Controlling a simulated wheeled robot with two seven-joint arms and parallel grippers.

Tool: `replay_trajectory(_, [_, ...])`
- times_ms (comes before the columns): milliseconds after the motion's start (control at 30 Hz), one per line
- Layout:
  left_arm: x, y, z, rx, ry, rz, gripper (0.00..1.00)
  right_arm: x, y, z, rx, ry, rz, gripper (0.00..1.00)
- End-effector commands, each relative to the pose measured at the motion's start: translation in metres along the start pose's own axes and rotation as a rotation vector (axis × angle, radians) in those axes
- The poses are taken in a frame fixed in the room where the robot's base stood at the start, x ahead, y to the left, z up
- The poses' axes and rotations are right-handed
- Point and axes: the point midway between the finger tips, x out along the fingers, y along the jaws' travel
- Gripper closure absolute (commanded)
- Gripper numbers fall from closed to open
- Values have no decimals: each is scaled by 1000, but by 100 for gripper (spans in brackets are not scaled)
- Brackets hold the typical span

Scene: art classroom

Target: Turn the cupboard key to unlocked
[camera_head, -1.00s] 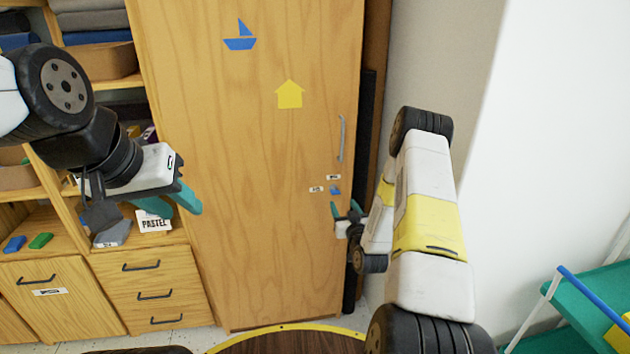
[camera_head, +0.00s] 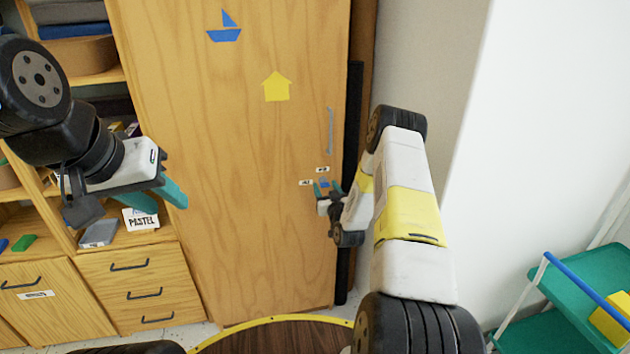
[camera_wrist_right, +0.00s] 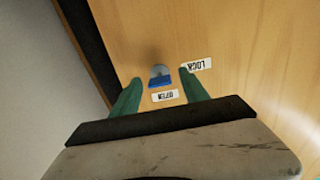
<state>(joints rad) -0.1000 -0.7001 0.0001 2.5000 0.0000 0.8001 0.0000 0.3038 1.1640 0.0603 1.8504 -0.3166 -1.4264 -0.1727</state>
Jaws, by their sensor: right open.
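The wooden cupboard door (camera_head: 250,220) stands shut, with a small blue key (camera_head: 324,183) low on its right side. In the right wrist view the key (camera_wrist_right: 160,81) sits on a round grey lock plate. An OPEN label (camera_wrist_right: 165,96) is below it and a LOCK label (camera_wrist_right: 197,65) is to its right in that view. My right gripper (camera_head: 327,187) is open at the key. Its teal fingertips (camera_wrist_right: 160,88) are on either side, with nothing gripped. My left gripper (camera_head: 170,203) is open and empty, left of the door.
A grey handle (camera_head: 330,131) is above the key. Open shelves and drawers (camera_head: 140,290) are to the left. A wall (camera_head: 420,80) rises close to the right of the cupboard. A teal trolley (camera_head: 580,290) stands at the right. A round wooden surface (camera_head: 275,338) is in front.

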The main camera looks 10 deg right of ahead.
Motion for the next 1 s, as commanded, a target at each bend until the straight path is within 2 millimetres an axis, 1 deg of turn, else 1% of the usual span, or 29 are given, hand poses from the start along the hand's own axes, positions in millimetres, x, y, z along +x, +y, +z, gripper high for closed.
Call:
replay_trajectory(33, [0, 0, 0, 0, 0, 0, 64, 0, 0, 0, 0, 0, 0, 51])
replay_trajectory(167, [0, 0, 0, 0, 0, 0, 64, 0, 0, 0, 0, 0, 0, 77])
replay_trajectory(200, [0, 0, 0, 0, 0, 0, 64, 0, 0, 0, 0, 0, 0, 85])
replay_trajectory(267, [0, 0, 0, 0, 0, 0, 64, 0, 0, 0, 0, 0, 0, 96])
replay_trajectory(300, [0, 0, 0, 0, 0, 0, 64, 0, 0, 0, 0, 0, 0, 100])
replay_trajectory(500, [0, 0, 0, 0, 0, 0, 64, 0, 0, 0, 8, 0, 0, 100])
replay_trajectory(667, [0, 0, 0, 0, 0, 0, 64, 0, 1, 0, 50, 0, 2, 100])
replay_trajectory(867, [0, 0, 0, 0, 0, 0, 64, 0, 2, 0, 170, 1, 3, 100])
replay_trajectory(1000, [0, 0, 0, 0, 0, 0, 64, 0, 2, 0, 290, 0, 2, 100])
